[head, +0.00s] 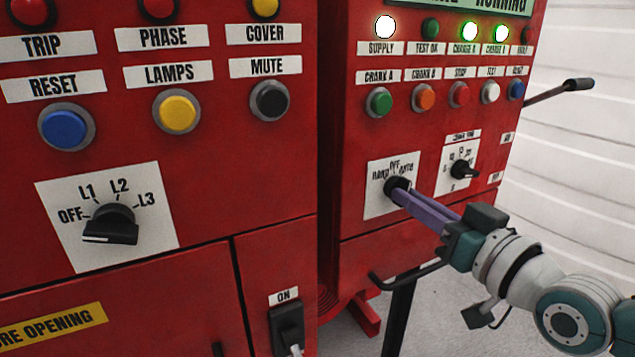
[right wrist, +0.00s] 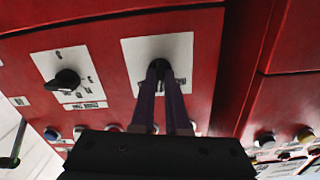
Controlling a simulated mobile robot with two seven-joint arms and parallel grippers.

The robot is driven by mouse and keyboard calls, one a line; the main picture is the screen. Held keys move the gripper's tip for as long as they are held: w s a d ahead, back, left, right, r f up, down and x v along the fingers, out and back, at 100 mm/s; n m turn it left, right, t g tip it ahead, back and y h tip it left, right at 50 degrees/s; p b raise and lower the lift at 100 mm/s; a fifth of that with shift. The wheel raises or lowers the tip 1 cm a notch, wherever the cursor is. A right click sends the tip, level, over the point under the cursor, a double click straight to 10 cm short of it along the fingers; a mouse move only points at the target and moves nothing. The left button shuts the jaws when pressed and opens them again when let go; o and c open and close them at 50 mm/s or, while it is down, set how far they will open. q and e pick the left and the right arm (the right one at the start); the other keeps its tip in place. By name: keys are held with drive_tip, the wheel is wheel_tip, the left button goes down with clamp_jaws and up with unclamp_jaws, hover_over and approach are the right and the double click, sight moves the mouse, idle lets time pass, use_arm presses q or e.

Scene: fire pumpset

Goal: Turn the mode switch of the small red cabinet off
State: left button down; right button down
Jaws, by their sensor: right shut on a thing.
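The small red cabinet (head: 352,150) stands at the right in the head view. Its mode switch (head: 394,184) is a black knob on a white plate marked HAND, OFF and AUTO. My right gripper (head: 404,194) reaches in from the lower right, with its purple fingers shut on the knob. In the right wrist view the fingers (right wrist: 168,80) lie on either side of the mode switch (right wrist: 157,66). The fingers cover much of the knob, so I cannot tell which way it points. My left gripper is not in view.
A second black rotary switch (head: 463,170) sits right of the mode switch. Push buttons, including a green one (head: 379,102), run above. A larger red cabinet (head: 270,180) with its own selector (head: 110,225) stands close at left. A black handle (head: 408,275) juts out below.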

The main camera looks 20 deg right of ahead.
drive_tip(key=shift+n, duration=1.1)
drive_tip(key=c, duration=0.9)
unclamp_jaws()
drive_tip(key=s, duration=0.3)
drive_tip(key=s+p, duration=0.1)
drive_tip(key=s, duration=0.6)
drive_tip(key=shift+d+p, duration=0.35)
drive_tip(key=shift+d, duration=0.05)
